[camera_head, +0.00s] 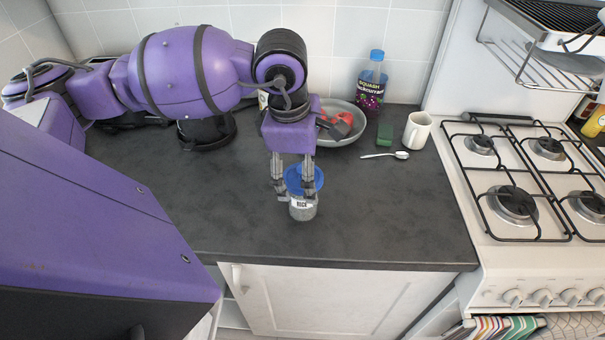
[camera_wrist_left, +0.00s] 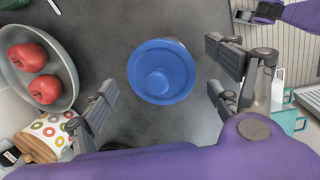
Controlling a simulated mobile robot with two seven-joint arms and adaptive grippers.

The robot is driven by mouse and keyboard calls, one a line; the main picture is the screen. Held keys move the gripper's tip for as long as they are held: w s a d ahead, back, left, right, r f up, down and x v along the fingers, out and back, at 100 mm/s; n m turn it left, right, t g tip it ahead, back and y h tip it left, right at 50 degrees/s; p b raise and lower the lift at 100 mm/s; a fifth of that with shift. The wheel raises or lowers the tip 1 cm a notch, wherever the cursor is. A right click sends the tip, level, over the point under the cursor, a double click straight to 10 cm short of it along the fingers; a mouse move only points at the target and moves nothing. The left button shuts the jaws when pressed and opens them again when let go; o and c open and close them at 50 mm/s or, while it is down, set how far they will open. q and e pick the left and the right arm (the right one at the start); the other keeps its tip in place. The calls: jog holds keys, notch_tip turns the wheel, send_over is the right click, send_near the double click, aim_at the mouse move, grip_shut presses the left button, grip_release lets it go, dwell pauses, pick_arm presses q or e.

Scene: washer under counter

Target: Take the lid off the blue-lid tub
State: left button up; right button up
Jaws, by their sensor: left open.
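The tub (camera_head: 303,209) is a small grey container with a white label that seems to read RICE. It stands upright on the dark counter, near its front edge. Its blue lid (camera_head: 304,179) is on top, and the lid (camera_wrist_left: 162,72) shows from above in the left wrist view as a round disc with a raised middle. My left gripper (camera_head: 293,193) points down at the tub, its fingers open. In the left wrist view its fingertips (camera_wrist_left: 162,93) are spread to either side of the lid, with gaps. A purple part with a dark end, seemingly my right gripper (camera_wrist_left: 262,12), shows at the top right corner.
A grey bowl (camera_head: 337,138) with red apples (camera_wrist_left: 43,89) stands behind the tub. A squash bottle (camera_head: 371,88), a white mug (camera_head: 417,131), a green block (camera_head: 384,146) and a spoon (camera_head: 386,155) are farther right. The gas hob (camera_head: 515,185) is at right. Counter right of the tub is clear.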

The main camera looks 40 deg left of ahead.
pick_arm(q)
jog(key=c, duration=1.4)
